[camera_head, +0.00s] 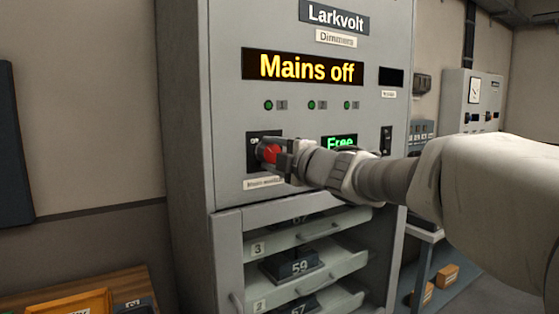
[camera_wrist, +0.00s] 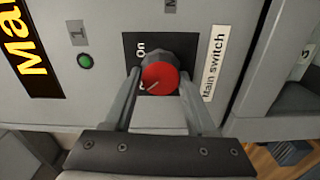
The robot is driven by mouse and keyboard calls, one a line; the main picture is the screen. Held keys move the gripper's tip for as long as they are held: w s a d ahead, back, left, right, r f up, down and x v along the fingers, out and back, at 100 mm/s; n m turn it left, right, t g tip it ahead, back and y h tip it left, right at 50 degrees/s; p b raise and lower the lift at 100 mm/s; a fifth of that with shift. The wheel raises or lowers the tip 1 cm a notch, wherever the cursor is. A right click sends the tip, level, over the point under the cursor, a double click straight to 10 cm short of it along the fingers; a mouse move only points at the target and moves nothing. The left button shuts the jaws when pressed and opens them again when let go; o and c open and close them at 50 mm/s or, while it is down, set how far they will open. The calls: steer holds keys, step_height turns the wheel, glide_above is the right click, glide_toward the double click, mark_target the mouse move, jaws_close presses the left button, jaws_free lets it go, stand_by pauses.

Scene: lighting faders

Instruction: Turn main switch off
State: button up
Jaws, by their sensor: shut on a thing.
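The main switch (camera_head: 269,153) is a round knob with a red face on a dark plate on the grey cabinet front. In the wrist view the red knob (camera_wrist: 161,78) has a light pointer line toward the lower left, and "On" shows on the plate above it. A label beside it reads "Main switch" (camera_wrist: 214,63). My gripper (camera_head: 280,155) is shut on the knob, one finger on each side; in the wrist view its fingers (camera_wrist: 158,95) flank the knob. The display (camera_head: 303,67) reads "Mains off". Part of the plate's lettering is hidden.
Several small green lamps (camera_head: 311,105) sit above the knob, and a green "Free" display (camera_head: 340,143) is right of it, partly behind my arm. Below are open drawers (camera_head: 345,262) with dark numbered modules. An orange tray (camera_head: 70,304) lies on a wooden surface at lower left.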

steer(key=shift+n, duration=0.6)
steer(key=o, duration=1.4)
steer(key=p+v, duration=0.1)
steer(key=v, duration=1.6)
steer(key=shift+s+d+p, duration=0.15)
steer(key=shift+d+p, duration=0.05)
steer(key=shift+p, duration=0.2)
